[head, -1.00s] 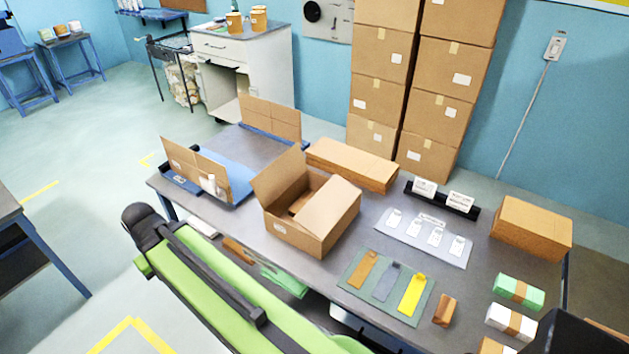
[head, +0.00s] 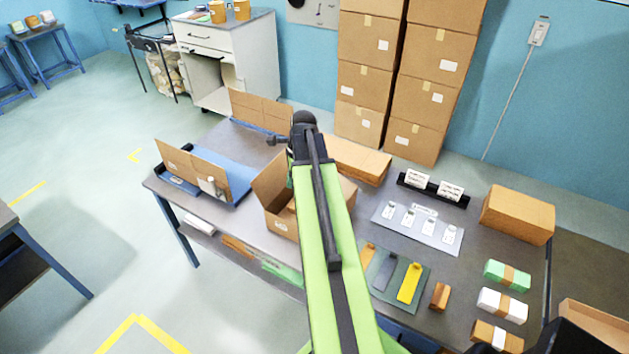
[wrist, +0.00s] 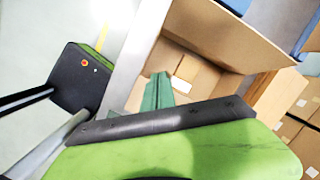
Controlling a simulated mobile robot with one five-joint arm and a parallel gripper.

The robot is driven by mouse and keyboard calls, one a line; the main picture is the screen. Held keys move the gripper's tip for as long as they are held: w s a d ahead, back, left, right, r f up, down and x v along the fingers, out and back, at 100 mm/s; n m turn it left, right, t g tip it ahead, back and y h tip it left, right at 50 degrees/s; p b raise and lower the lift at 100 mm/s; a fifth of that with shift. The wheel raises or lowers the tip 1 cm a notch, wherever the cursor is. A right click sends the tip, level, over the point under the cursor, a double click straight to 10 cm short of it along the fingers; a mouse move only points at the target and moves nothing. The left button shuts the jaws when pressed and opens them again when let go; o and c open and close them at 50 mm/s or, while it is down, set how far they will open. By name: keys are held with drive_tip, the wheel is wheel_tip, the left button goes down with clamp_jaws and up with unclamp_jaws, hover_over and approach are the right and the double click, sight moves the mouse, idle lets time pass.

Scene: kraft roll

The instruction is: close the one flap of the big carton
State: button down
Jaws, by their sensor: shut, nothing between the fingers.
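The big carton (head: 274,222) stands open on the workbench, and my arm covers its right part in the head view. Its left flap (head: 269,178) stands up; it also shows at the top of the wrist view (wrist: 215,35). The flap on the carton's right side is hidden behind my arm. Inside the carton the wrist view shows brown panels and a small white label. My gripper (wrist: 158,80) shows as narrow teal fingers, shut and empty, in front of the carton's opening. Whether it touches the carton cannot be told. In the head view my arm hides it.
A flat brown box (head: 357,160) lies just behind the carton. A blue mat with an upright brown board (head: 192,168) stands to its left. Sample cards on a mat (head: 420,306), a label tray and several packs lie to the right. Stacked cartons (head: 366,70) stand behind the bench.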

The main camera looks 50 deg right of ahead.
drive_tip(key=s+d+r+m+t+p, duration=0.1)
drive_tip(key=s+d+m, duration=0.25)
drive_tip(key=d, duration=0.25)
drive_tip(key=s+d+r+m, duration=0.2)
drive_tip(key=d+m, duration=0.3)
drive_tip(key=shift+n, duration=0.35)
drive_tip(key=b+x, duration=0.4)
drive_tip(key=x, duration=0.1)
drive_tip(key=b+x, duration=0.4)
drive_tip(key=b, duration=0.1)
drive_tip(key=b+x, duration=0.4)
drive_tip(key=x, duration=0.1)
drive_tip(key=shift+d+f+b, duration=0.3)
drive_tip(key=shift+f, duration=0.05)
drive_tip(key=shift+r, duration=0.15)
drive_tip(key=shift+s, duration=0.1)
